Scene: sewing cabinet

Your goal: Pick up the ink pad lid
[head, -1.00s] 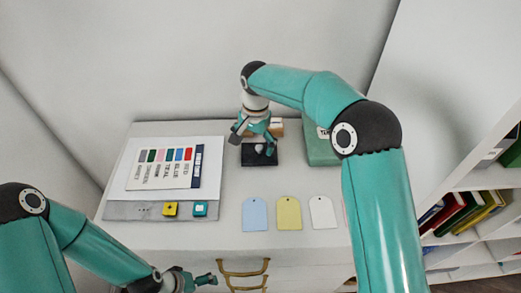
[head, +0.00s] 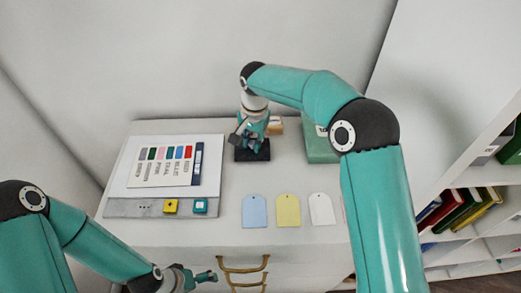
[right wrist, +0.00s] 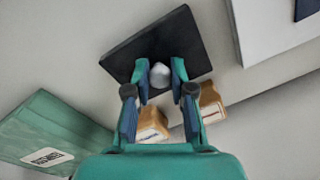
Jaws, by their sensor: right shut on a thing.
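The ink pad lid (right wrist: 190,37) is a flat black square with a pale round knob (right wrist: 160,75) at its middle. In the head view the lid (head: 262,155) is at the back of the cabinet top, partly covered by my right gripper (head: 251,143). My right gripper (right wrist: 160,80) is shut on the knob, with a finger on either side of it. Whether the lid touches something below it is hidden. My left gripper (head: 204,277) is low at the front left, before the cabinet's front edge and far from the lid; its finger opening is unclear.
Two wooden stamps (right wrist: 152,125) stand by the lid. A green box (head: 320,150) is to its right. Blue, yellow and white tags (head: 288,211) lie at the front. A board with a colour chart (head: 165,168) and two small blocks is on the left. The middle is clear.

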